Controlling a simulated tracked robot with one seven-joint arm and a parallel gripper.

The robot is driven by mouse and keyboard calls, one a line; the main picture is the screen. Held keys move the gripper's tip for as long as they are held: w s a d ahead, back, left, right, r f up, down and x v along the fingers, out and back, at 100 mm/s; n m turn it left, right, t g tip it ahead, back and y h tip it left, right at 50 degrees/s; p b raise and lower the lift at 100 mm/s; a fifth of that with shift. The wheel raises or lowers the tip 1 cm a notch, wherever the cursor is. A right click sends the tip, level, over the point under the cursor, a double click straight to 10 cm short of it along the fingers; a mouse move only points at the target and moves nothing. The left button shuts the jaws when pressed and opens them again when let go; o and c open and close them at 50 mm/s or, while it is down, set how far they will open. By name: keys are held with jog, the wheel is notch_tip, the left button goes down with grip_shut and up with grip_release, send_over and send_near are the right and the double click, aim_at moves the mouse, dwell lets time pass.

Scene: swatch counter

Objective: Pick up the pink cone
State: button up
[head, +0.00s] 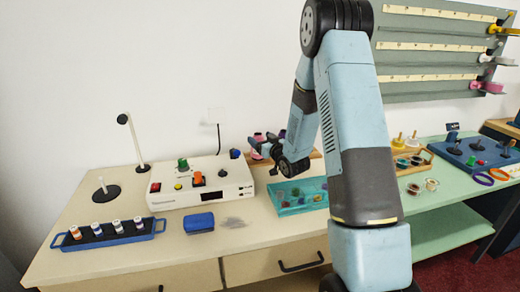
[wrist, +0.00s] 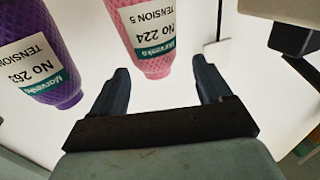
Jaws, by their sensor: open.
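The pink cone (wrist: 145,38) has a white and green label reading No 224, upside down in the wrist view. Its narrow end points toward my gripper (wrist: 160,66), which is open and empty. In the head view the pink cone (head: 258,136) is small at the back of the counter, partly hidden by my gripper (head: 258,151). A purple cone (wrist: 38,60) with a similar label is left of it in the wrist view, outside the fingers.
A white box with coloured knobs (head: 207,187) stands left of my gripper. A teal tray (head: 283,208) is in front. A blue case (head: 199,223) and a blue tray of small jars (head: 138,236) lie at front left. A striped wall rack (head: 430,45) hangs at right.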

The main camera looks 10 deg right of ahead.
aim_at(256, 134)
jog(key=shift+x, duration=2.75)
jog(key=shift+d+f, duration=0.1)
jog(key=shift+d, duration=0.1)
jog(key=c, duration=1.4)
